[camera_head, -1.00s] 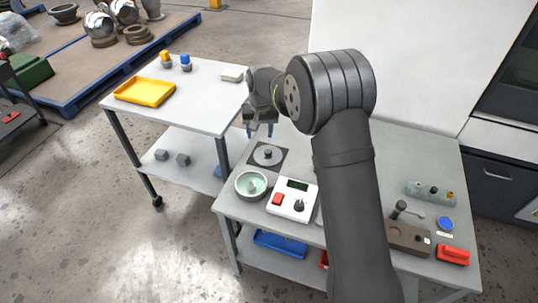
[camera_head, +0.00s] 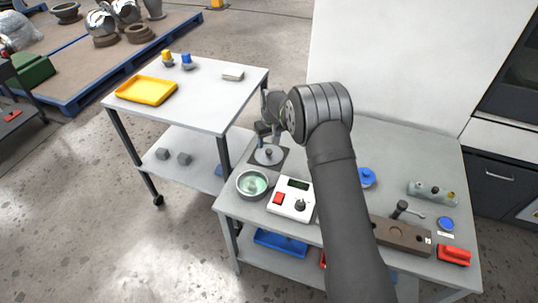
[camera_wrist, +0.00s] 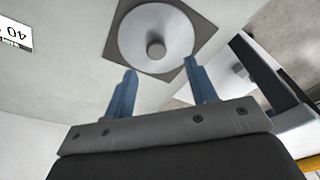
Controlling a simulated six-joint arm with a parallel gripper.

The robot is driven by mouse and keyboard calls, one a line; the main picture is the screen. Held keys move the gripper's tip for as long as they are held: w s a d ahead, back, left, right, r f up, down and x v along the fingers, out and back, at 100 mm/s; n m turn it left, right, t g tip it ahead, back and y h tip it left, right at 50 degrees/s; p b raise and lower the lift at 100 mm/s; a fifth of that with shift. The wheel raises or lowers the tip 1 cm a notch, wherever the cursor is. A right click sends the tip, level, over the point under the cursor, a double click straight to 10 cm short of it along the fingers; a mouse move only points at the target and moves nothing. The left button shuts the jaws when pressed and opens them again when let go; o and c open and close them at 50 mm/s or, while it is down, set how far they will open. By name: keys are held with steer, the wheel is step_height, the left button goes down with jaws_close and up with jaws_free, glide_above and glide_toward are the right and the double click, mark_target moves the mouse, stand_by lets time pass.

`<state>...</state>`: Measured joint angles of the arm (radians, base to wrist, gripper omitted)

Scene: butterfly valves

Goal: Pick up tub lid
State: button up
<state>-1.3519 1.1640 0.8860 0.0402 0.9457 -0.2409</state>
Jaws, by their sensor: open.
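The tub lid (camera_head: 268,155) is a round grey disc with a small knob in its middle. It lies on a dark square mat (camera_head: 286,165) on the grey workbench. In the wrist view the lid (camera_wrist: 135,35) is beyond the fingertips, with its knob (camera_wrist: 156,48) roughly between the two finger lines. My gripper (camera_wrist: 160,68) has two blue fingers spread apart with nothing between them. In the head view my gripper (camera_head: 268,134) hangs just above and behind the lid. An open round tub (camera_head: 252,193) with a greenish inside stands in front of the lid.
A white box with a red switch and a black knob (camera_head: 291,199) stands right of the tub. A side cart (camera_head: 205,95) at left carries a yellow tray (camera_head: 146,90). A brown block (camera_head: 402,236) and a red object (camera_head: 453,255) lie at the bench's right.

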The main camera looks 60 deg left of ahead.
mark_target(269, 151)
steer(key=shift+w+a+f, duration=0.1)
steer(key=shift+a+f, duration=0.05)
steer(key=shift+f, duration=0.85)
steer(key=shift+w+a+f, duration=0.1)
steer(key=shift+f, duration=0.9)
steer(key=shift+w+a+f, duration=0.1)
steer(key=shift+a+f, duration=0.05)
steer(key=shift+f, duration=0.85)
steer(key=c, duration=1.1)
